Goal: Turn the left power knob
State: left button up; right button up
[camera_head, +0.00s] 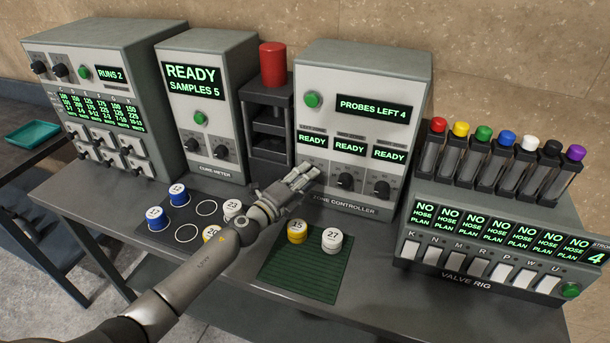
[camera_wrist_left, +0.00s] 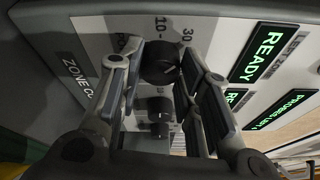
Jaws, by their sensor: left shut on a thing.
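The zone controller (camera_head: 345,120) is a grey box with a green button, lit displays and a row of black power knobs. The middle knob (camera_head: 345,181) and right knob (camera_head: 382,188) show in the head view. The left power knob is hidden there behind my left gripper (camera_head: 307,172). In the left wrist view the left power knob (camera_wrist_left: 159,64) is black and round, between the fingers of my left gripper (camera_wrist_left: 160,62), which is shut on it. The other two knobs (camera_wrist_left: 159,104) line up beyond it. My right gripper is not in view.
A cure meter (camera_head: 200,100) and a dark press with a red top (camera_head: 272,63) stand left of the controller. A valve rig (camera_head: 490,225) stands to the right. Numbered pucks (camera_head: 331,238) sit on a green mat (camera_head: 285,275) in front. More pucks lie under my arm.

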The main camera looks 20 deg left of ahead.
pick_arm(q)
jog(key=shift+f, duration=0.1)
jog(key=o, duration=1)
jog(key=v, duration=1.2)
